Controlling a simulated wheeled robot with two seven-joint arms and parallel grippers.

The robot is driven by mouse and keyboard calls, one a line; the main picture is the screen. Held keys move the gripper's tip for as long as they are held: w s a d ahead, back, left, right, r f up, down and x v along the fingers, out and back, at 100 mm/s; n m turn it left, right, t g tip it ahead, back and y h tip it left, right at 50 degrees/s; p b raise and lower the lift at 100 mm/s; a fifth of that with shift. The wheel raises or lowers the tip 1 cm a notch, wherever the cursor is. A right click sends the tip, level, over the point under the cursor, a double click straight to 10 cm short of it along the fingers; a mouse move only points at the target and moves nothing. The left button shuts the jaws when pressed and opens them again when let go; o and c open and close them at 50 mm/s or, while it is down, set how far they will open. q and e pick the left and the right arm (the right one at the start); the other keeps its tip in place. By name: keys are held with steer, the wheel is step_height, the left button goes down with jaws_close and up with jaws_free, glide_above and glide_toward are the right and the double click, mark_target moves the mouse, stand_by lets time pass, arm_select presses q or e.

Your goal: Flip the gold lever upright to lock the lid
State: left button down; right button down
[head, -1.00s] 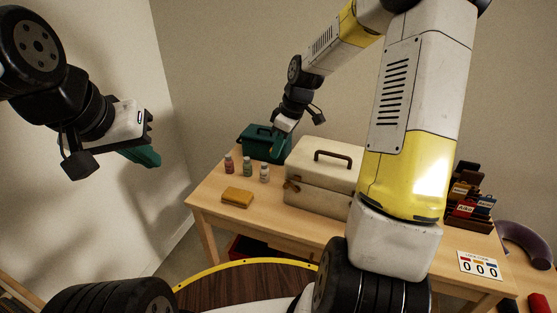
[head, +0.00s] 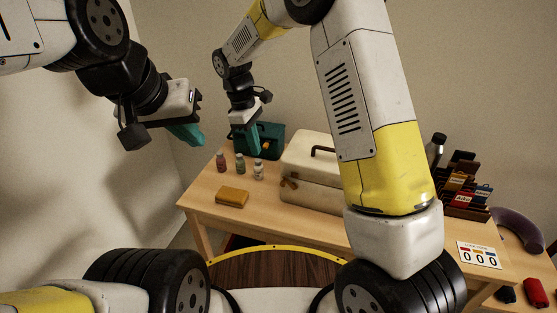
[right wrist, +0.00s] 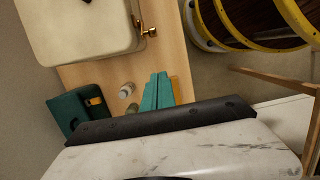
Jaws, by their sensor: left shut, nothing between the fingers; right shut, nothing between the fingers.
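The cream case (head: 312,155) stands on the table with its lid down and a dark handle on top. The gold lever (head: 289,182) is a small brass piece on the case's left front; it sticks out from the case side in the right wrist view (right wrist: 149,32). Its exact tilt is too small to tell. My right gripper (head: 254,150) is shut and empty, pointing down left of the case, above the bottles and teal box; its teal fingers show in the right wrist view (right wrist: 158,90), apart from the lever. My left gripper (head: 196,138) is shut and empty in the air at left.
A teal box (head: 271,138), several small bottles (head: 240,163) and a yellow block (head: 232,197) are left of the case. A dark rack (head: 466,190) and a counter card (head: 479,255) are at right. My right arm hides part of the case.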

steer(key=shift+f, duration=0.1)
steer(key=s+d+f, duration=0.2)
steer(key=d+f, duration=0.3)
steer(key=f, duration=0.5)
steer(key=shift+d, duration=0.2)
